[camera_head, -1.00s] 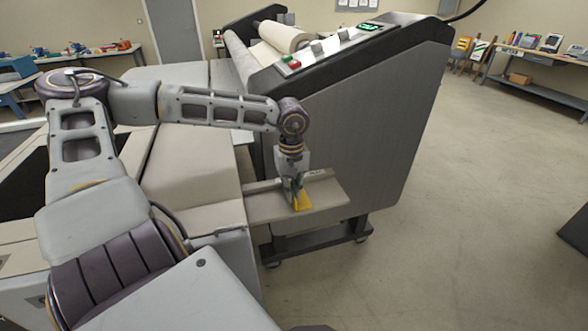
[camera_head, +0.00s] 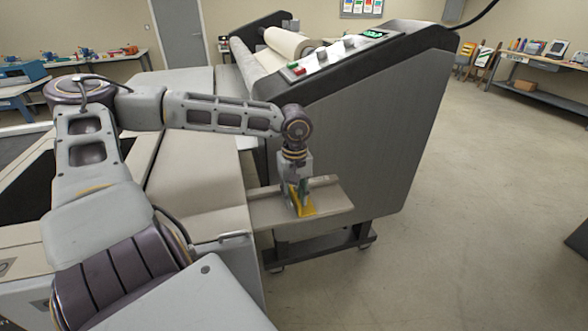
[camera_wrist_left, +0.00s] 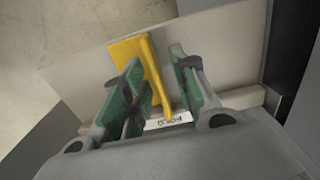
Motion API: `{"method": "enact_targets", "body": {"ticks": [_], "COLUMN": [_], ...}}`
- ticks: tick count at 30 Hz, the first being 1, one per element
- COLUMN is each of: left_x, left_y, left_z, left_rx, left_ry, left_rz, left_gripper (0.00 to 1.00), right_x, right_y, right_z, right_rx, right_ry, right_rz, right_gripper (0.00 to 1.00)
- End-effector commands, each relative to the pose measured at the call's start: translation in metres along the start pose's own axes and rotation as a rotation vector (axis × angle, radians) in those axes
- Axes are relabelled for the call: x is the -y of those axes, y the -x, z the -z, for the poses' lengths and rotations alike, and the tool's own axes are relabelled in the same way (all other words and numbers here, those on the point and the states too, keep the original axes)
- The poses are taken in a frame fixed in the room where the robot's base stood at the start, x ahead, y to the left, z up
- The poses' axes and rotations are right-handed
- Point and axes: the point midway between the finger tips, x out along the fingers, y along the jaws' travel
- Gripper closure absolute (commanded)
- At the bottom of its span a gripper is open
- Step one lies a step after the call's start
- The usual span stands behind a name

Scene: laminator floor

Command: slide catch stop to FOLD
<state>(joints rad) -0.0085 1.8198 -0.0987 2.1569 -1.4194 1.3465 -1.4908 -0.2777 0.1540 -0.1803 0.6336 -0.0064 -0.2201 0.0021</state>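The yellow catch stop (camera_head: 306,210) stands on a beige shelf (camera_head: 335,203) that juts out beside the big grey machine. My left gripper (camera_head: 300,188) points down over the stop. In the left wrist view, the stop's raised yellow fin (camera_wrist_left: 157,75) lies between the two green-padded fingers (camera_wrist_left: 160,85). The fingers are apart, with a visible gap on the right side of the fin; contact on the left side cannot be told. A white label reading FOLD (camera_wrist_left: 168,121), upside down, lies just below the fin, close to the gripper's body. My right gripper is not in view.
The grey laminating machine (camera_head: 360,130) rises right behind the shelf, with a roll (camera_head: 287,43) and a control panel on top. A beige-topped cabinet (camera_head: 195,170) borders the shelf on the left. Open floor (camera_head: 450,230) lies to the right.

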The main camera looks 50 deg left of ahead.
Motion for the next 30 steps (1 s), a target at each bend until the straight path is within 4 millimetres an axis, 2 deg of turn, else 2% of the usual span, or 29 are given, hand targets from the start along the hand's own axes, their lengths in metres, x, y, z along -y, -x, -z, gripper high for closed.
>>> {"method": "enact_targets", "body": {"ticks": [11, 24, 30], "left_x": [0.000, 0.001, 0.001], "left_y": [0.024, 0.089, 0.110], "left_z": [0.001, 0.001, 0.001], "left_rx": [-0.002, -0.003, -0.001], "left_ry": [0.000, 0.001, 0.002], "left_rz": [-0.003, -0.001, -0.001], "left_gripper": [0.71, 0.71, 0.71], "right_x": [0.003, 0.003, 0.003], "right_y": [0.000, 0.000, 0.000], "right_z": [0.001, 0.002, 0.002], "right_rx": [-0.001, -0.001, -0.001], "right_ry": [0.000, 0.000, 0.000], "right_rz": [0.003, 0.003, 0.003], "right_gripper": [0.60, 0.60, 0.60]}}
